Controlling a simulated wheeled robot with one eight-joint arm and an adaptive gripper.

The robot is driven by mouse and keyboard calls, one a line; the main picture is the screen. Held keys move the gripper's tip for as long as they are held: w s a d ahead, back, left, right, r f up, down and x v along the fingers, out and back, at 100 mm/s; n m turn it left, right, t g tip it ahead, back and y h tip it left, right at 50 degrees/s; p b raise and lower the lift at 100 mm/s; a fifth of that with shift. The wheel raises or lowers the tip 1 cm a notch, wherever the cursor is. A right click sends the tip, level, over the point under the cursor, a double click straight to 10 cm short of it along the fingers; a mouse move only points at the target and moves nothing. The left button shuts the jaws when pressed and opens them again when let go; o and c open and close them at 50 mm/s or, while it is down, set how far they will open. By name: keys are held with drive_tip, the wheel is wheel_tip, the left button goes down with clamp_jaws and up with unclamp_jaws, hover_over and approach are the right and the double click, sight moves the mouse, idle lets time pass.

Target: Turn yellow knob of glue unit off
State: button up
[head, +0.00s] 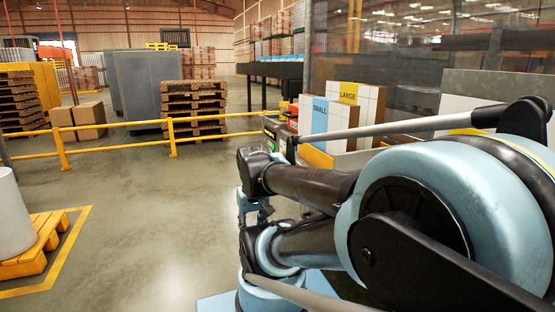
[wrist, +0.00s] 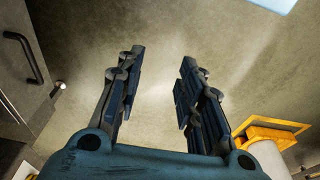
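My gripper (wrist: 163,60) is open and empty in the wrist view, its two dark fingers apart over bare grey floor. In the head view it hangs down at the end of my arm (head: 253,208), partly hidden by the arm. I cannot make out a yellow knob in either view. A small dark unit with orange and yellow parts (head: 283,117) shows behind my wrist in the head view; my arm covers much of it, and I cannot tell whether it is the glue unit.
A grey cabinet with a black handle (wrist: 24,58) stands left in the wrist view. A yellow rail (head: 120,128) crosses the floor. A yellow pallet (head: 33,245) bears a white cylinder (head: 10,215). Boxes marked SMALL and LARGE (head: 342,112) stand behind my arm. Open floor lies center-left.

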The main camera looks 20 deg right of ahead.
drive_tip(key=o, duration=0.5)
drive_tip(key=shift+s+r, duration=0.25)
drive_tip(key=shift+s, duration=0.05)
drive_tip(key=shift+c, duration=0.2)
drive_tip(key=shift+o, duration=0.3)
drive_tip(key=shift+d+r, duration=0.2)
drive_tip(key=shift+r, duration=0.1)
drive_tip(key=w+d+r+h, duration=0.3)
drive_tip(key=w+d+r, duration=0.1)
drive_tip(key=w, duration=0.5)
drive_tip(key=w+d+r+g+h, duration=0.1)
drive_tip(key=w+d+r+h, duration=0.25)
drive_tip(key=w, duration=0.55)
drive_tip(key=w+d+r+h, duration=0.3)
drive_tip(key=w+d, duration=0.2)
drive_tip(key=w, duration=0.4)
drive_tip(key=w+f+m+h, duration=0.2)
drive_tip(key=w+h, duration=0.2)
drive_tip(key=w, duration=1)
drive_tip(key=w+a+f+m+h, duration=0.2)
drive_tip(key=w+f+h, duration=0.4)
drive_tip(key=w, duration=0.4)
drive_tip(key=w+d+f+y, duration=0.1)
drive_tip(key=d, duration=1.6)
drive_tip(key=shift+d+g, duration=0.15)
drive_tip(key=shift+g, duration=0.15)
drive_tip(key=shift+f+y, duration=0.1)
drive_tip(key=shift+y, duration=0.15)
drive_tip(key=c, duration=1.1)
